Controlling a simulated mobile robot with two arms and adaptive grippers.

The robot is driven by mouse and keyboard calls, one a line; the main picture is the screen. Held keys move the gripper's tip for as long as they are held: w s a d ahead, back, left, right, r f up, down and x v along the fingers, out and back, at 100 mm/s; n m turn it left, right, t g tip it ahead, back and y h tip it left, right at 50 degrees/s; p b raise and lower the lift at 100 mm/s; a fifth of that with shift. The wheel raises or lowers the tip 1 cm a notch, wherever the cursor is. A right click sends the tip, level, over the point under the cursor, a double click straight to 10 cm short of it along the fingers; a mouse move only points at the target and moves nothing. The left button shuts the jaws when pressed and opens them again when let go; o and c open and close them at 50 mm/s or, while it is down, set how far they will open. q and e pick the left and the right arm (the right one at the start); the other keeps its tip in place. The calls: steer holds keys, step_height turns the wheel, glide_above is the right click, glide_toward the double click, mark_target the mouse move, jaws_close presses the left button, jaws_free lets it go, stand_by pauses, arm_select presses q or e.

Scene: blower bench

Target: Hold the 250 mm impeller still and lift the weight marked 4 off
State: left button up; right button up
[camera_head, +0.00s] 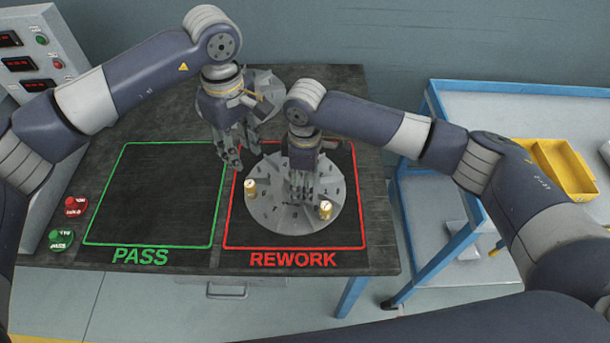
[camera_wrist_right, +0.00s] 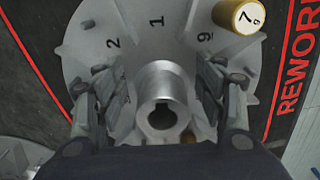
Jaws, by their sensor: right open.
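The grey impeller (camera_head: 293,222) lies flat inside the red REWORK square. A brass weight (camera_head: 250,188) stands near its left edge; I cannot read its mark, and only a sliver of brass shows below the hub in the wrist view. Another brass weight (camera_head: 325,210) stands near the right front edge; it reads 7 in the wrist view (camera_wrist_right: 240,15). My right gripper (camera_head: 303,192) is open over the middle, its fingers on either side of the hub (camera_wrist_right: 165,105); contact is unclear. My left gripper (camera_head: 246,158) looks open and empty, behind and above the left weight.
Another grey disc (camera_head: 268,88) lies at the back of the bench, partly hidden by my left gripper. The green PASS square (camera_head: 150,195) is empty. Red (camera_head: 75,206) and green (camera_head: 61,239) buttons are at the left. A blue cart (camera_head: 520,100) with yellow bins (camera_head: 560,168) stands right.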

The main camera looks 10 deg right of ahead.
steer(key=shift+c, duration=0.5)
jaws_close()
steer(key=shift+p, duration=0.55)
steer(key=shift+f, duration=0.1)
stand_by(0.4)
